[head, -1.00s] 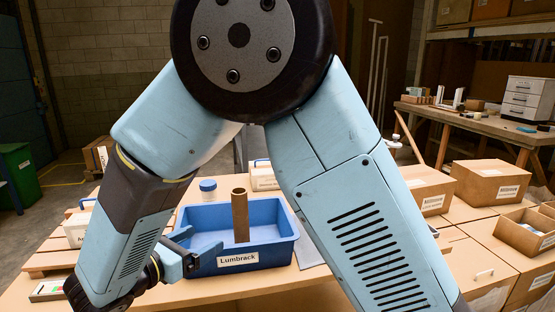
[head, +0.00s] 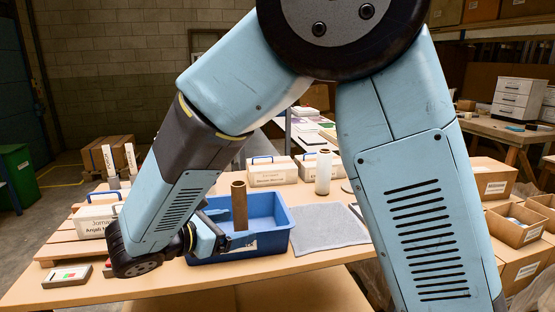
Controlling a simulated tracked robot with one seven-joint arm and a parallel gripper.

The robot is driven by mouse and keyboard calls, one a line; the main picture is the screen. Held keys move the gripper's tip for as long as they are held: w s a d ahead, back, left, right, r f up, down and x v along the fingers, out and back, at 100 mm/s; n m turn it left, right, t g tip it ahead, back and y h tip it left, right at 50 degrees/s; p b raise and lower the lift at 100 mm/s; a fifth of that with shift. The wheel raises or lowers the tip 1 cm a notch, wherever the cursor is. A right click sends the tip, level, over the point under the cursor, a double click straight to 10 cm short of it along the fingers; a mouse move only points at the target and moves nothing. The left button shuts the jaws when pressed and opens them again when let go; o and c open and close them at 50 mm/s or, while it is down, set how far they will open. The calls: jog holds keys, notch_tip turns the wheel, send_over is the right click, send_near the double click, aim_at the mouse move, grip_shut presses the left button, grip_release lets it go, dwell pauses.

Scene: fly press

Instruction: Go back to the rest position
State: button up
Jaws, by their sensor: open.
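My gripper (head: 216,232) is at the end of my folded arm, low over the table's front edge. It is open, with its jaws pointing right at the left front of the blue Lumbrack tray (head: 281,214). My arm hides part of the tray, and the tray's label is partly covered. A brown upright tube (head: 239,206) stands at the tray's left part, just right of my gripper. I cannot tell whether the gripper touches the tray or the tube.
A small device (head: 67,276) lies at the front left. Cardboard boxes (head: 494,178) stand at the right, beyond my arm.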

jog(key=s+d+r+m+g+y, duration=0.1)
jog(key=d+r+m+g, duration=0.4)
jog(key=d, duration=0.6)
jog(key=d+m+g+y, duration=0.25)
jog(key=d+m, duration=0.35)
jog(key=d, duration=0.5)
jog(key=s+d+r+m+t+y, duration=0.1)
jog(key=s+d+r+m+y, duration=0.1)
jog(key=s+d+m, duration=0.3)
jog(key=s+d+r+m+t+y, duration=0.1)
jog(key=s+d+r+m+y, duration=0.2)
jog(key=m, duration=0.6)
jog(key=s+d+y, duration=0.1)
jog(key=s+d, duration=0.1)
jog(key=d, duration=0.1)
jog(key=shift+d+m, duration=0.35)
jog(key=shift+m, duration=0.05)
